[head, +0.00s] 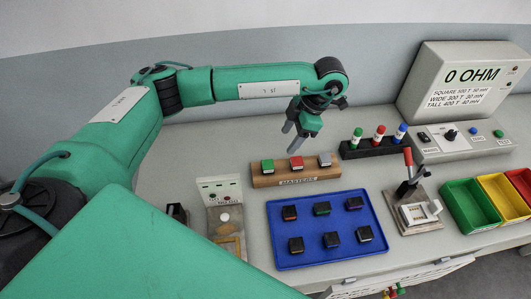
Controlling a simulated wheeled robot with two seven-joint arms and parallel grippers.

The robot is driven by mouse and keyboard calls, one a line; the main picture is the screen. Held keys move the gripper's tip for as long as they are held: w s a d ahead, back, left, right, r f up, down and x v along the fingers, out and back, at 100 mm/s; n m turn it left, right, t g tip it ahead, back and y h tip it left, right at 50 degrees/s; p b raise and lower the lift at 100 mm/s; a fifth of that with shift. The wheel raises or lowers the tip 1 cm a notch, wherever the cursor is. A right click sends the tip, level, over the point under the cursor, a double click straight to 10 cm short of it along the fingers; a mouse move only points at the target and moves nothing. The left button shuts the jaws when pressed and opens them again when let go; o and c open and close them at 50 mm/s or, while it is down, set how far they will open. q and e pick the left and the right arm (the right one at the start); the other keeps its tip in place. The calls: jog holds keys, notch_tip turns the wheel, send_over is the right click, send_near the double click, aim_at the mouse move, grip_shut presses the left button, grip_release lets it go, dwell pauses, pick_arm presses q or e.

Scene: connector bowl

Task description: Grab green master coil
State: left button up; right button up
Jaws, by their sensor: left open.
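The green master coil (267,166) is a small block with a green top. It sits at the left end of a wooden rack (318,178) labelled MASTERS, beside a red-topped coil (296,163) and a grey-topped coil (324,160). My left gripper (294,137) is open and empty, with its fingers pointing down. My right gripper is not in view.
A blue tray (283,262) with several dark coils lies in front of the rack. A black holder (372,151) with coloured markers, a lever press (417,212), a 0 OHM meter (468,85) and green (452,200) and yellow bins (500,197) stand right. A small fixture (222,195) stands left.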

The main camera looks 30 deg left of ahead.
aim_at(268, 164)
pick_arm(q)
jog(key=p+x, duration=0.2)
jog(key=x, duration=0.5)
jog(key=shift+s+a+f, duration=0.15)
jog(key=shift+a+f, duration=0.1)
jog(key=shift+f, duration=0.05)
jog(key=shift+a+f+p, duration=0.1)
jog(key=shift+f+p, duration=0.05)
jog(key=shift+p, duration=0.15)
jog(key=shift+s+a+f+p, duration=0.1)
jog(key=shift+f+p, duration=0.05)
jog(key=shift+p, duration=0.15)
jog(key=p+x, duration=0.1)
jog(key=x, duration=0.1)
jog(key=p+x, duration=0.1)
jog(key=x, duration=0.1)
jog(key=shift+a, duration=0.4)
jog(key=shift+f, duration=0.25)
jog(key=shift+c, duration=0.7)
jog(key=c, duration=0.9)
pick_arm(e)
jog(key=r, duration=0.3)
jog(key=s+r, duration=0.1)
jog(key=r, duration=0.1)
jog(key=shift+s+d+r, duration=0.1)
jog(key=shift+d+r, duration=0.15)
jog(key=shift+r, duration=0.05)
